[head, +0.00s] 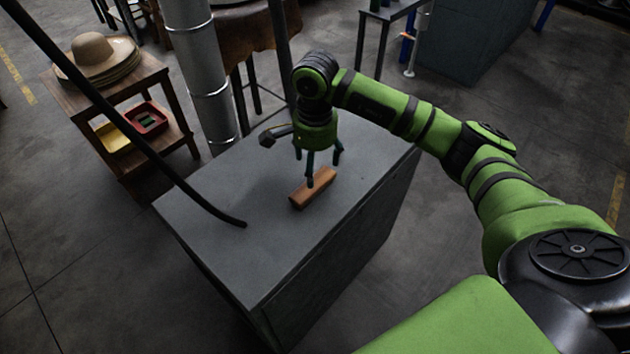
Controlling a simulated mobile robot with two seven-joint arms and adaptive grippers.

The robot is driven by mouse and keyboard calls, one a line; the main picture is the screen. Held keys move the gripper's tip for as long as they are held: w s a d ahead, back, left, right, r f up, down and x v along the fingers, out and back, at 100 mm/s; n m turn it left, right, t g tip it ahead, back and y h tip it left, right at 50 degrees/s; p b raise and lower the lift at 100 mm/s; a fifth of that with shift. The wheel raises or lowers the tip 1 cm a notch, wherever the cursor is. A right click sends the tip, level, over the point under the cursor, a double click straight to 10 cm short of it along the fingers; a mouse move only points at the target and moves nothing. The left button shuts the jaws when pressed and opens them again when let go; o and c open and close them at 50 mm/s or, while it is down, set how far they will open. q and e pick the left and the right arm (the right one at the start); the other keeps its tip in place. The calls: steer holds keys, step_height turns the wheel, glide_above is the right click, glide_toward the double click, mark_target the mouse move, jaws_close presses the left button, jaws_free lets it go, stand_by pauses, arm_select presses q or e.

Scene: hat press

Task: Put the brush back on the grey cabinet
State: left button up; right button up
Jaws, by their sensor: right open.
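The grey cabinet (225,255) stands in the middle of the head view, its flat top mostly bare. The brush (316,189), an orange-brown wooden block, lies on the cabinet top towards its right side. My right gripper (322,168) points down just above the brush, open, with its fingertips close to the brush's upper part. One finger overlaps the brush in the picture, and I cannot tell whether it touches. The brush's bristles are not visible. My left gripper is not in view.
A dark hose or cable (150,150) hangs across the left and ends over the cabinet top. A wooden table (65,95) with straw hats (103,55) and small trays stands at the left. A metal pipe (200,75) rises behind the cabinet.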

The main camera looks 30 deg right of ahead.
step_height(320, 180, up, 4)
steer(key=shift+f, duration=0.2)
